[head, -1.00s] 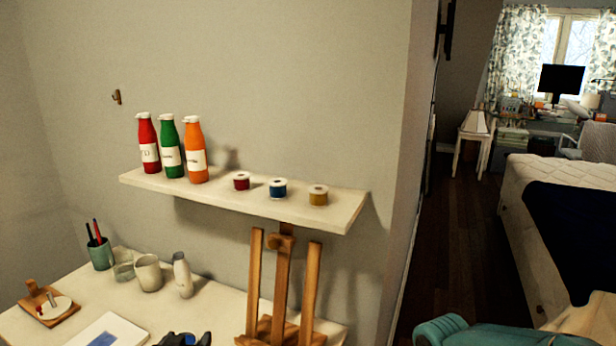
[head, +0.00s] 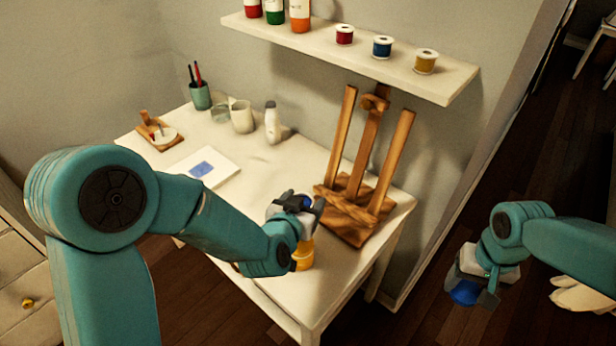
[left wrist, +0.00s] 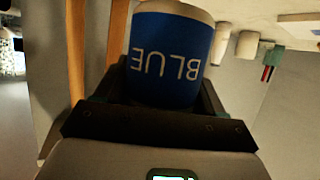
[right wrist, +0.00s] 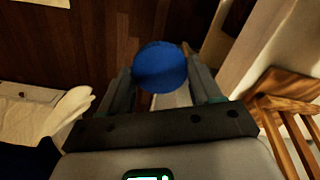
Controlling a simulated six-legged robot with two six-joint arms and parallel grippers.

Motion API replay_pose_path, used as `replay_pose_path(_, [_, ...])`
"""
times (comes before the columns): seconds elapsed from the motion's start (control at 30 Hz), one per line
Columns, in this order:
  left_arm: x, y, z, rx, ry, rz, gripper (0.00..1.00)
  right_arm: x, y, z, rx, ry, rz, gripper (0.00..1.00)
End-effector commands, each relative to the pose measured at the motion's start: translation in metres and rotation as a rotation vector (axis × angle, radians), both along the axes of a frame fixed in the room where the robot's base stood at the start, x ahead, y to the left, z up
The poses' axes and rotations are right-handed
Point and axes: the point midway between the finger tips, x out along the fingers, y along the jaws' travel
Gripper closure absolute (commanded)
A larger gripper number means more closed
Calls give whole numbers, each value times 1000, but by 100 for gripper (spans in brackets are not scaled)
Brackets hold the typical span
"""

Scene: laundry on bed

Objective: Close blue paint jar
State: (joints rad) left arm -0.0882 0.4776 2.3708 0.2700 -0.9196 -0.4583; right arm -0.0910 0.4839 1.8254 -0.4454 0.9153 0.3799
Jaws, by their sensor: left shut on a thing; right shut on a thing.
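The blue paint jar (left wrist: 175,58) has a blue band with the word BLUE, upside down in the left wrist view. My left gripper (head: 305,207) is shut on it. In the head view the gripper is above the table and mostly hides the jar. A round blue lid (right wrist: 160,68) is between the fingers of my right gripper (right wrist: 163,85), which is shut on it. In the head view the lid (head: 465,292) shows below the right gripper, off to the right of the table and over the floor. Jar and lid are well apart. The jar's opening cannot be seen.
An orange-yellow container (head: 303,256) stands on the white table (head: 262,175), just below my left gripper. A wooden easel (head: 360,190) is close to the right. A shelf (head: 330,55) with bottles and small jars is above. Cups (head: 242,117) stand at the back.

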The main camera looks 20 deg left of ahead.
Motion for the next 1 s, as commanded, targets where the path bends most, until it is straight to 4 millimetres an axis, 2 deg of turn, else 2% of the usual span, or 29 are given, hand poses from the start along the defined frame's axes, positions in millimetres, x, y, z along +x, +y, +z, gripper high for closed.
replay_pose_path(0.03, [-2, -15, 4, 0, -2, -10, 86, 0, 0, 0, 0, 0, 0, 64])
replay_pose_path(0.3, [-16, -92, 24, 1, -4, -11, 86, 0, 0, 0, 0, 0, 0, 64])
replay_pose_path(0.5, [-25, -141, 37, 0, -4, -9, 86, 0, 0, 0, 0, 0, 0, 64])
replay_pose_path(0.7, [-29, -168, 43, -2, -2, -4, 86, 0, 0, 0, 0, 0, 0, 64])
replay_pose_path(1.0, [-31, -173, 44, -1, 0, -2, 86, 0, 0, 0, 0, 0, 0, 64])
